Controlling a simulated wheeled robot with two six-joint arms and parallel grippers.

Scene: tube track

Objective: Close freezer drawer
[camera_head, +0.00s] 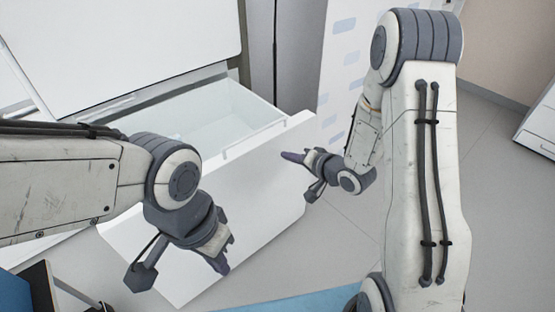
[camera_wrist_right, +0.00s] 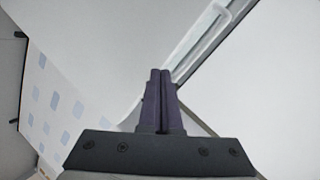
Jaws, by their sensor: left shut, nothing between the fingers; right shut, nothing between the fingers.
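The white freezer drawer (camera_head: 270,175) is pulled out of the freezer (camera_head: 110,50), and its bin shows empty inside. My right gripper (camera_head: 284,155) is shut and empty, with its tips at or close to the drawer's front panel near the right end; I cannot tell if they touch. In the right wrist view the shut fingers (camera_wrist_right: 160,75) point toward a pale panel and its edge strip (camera_wrist_right: 205,40). My left gripper (camera_head: 222,268) is shut and empty, in front of the lower left part of the drawer front. My left arm hides the drawer's left side.
A white panel with pale blue patches (camera_head: 343,55) stands behind the right arm. It also shows in the right wrist view (camera_wrist_right: 55,105). A blue mat (camera_head: 290,303) lies on the floor at the bottom. Grey floor (camera_head: 335,215) is clear right of the drawer.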

